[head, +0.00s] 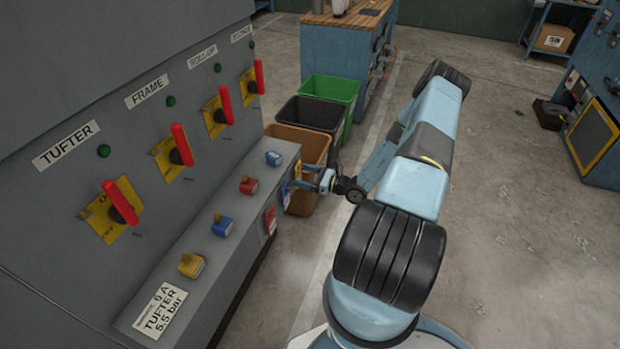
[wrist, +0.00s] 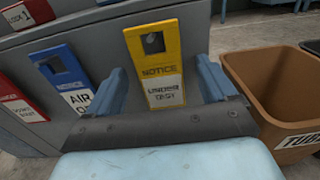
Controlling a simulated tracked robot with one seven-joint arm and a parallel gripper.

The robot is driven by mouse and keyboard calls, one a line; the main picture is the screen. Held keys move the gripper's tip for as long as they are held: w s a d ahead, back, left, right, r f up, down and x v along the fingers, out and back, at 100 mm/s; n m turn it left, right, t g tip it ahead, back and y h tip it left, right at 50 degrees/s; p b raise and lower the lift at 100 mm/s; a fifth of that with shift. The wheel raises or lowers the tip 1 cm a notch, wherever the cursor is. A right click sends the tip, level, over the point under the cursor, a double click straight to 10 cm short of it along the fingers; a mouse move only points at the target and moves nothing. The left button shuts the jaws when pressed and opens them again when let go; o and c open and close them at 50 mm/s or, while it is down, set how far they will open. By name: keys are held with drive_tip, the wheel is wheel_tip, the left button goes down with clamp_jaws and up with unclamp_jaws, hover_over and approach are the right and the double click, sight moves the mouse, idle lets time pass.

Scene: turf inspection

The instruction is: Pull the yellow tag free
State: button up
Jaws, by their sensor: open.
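The yellow tag (wrist: 158,68) reads NOTICE and hangs on the grey panel front in the wrist view, with a square hole near its top. It also shows small in the head view (head: 297,171), beside my gripper. My gripper (wrist: 168,88) is open, with one blue finger on each side of the yellow tag. I cannot tell whether either finger touches it. In the head view my gripper (head: 306,179) is at the far end of the ledge. A blue tag (wrist: 66,78) marked AIR hangs just left of the left finger.
A red tag (wrist: 18,98) hangs farther left. A brown bin (head: 303,145) stands close to the right of the yellow tag in the wrist view. A black bin (head: 314,116) and a green bin (head: 330,89) stand behind it. Red switch handles (head: 120,203) line the grey cabinet.

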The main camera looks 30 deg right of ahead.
drive_tip(key=c, duration=1.1)
drive_tip(key=shift+c, duration=0.2)
drive_tip(key=shift+r, duration=0.5)
drive_tip(key=shift+v, duration=2)
drive_tip(key=shift+v, duration=2.35)
